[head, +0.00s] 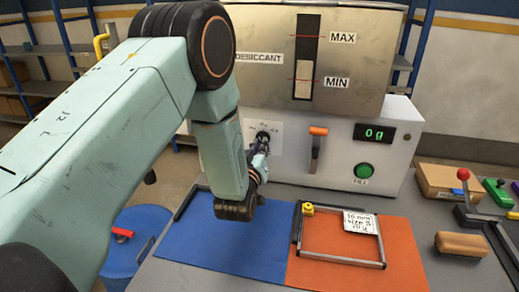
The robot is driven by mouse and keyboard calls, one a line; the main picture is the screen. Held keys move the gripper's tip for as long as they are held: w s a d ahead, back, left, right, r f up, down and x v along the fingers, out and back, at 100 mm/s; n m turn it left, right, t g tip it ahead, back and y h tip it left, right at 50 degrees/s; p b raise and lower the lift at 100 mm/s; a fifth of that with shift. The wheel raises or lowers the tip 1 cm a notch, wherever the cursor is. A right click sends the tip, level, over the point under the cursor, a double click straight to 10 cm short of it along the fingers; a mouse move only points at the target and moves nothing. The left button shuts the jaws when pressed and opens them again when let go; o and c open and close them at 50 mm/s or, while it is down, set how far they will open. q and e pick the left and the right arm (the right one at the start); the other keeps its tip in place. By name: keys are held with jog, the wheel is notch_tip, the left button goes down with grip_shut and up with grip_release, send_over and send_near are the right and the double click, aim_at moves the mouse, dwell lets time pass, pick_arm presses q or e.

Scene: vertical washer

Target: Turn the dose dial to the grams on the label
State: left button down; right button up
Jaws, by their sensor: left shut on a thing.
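A metal dispenser (383,146) stands at the back, with a light panel on its front where the dose dial (265,135) sits, mostly hidden. My left gripper (262,145) is at the panel, shut on the dial. The digital display (374,134) reads 0 g in green. The white label (361,222) lies at the back right of a metal frame and seems to read 10 mm, size S, 20 g. My right gripper is not in view.
An orange-handled lever (317,140) and a green FILL button (364,170) are right of the dial. A blue mat (225,245) and an orange mat (405,245) lie in front, with the metal frame (340,262) on the orange one. A red-knobbed lever (463,175) stands at right.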

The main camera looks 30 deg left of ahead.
pick_arm(q)
jog(key=n+b, duration=0.1)
jog(key=n, duration=0.5)
jog(key=shift+b, duration=0.4)
jog(key=shift+n, duration=0.4)
jog(key=c, duration=1.4)
grip_release()
jog(key=v, duration=1.2)
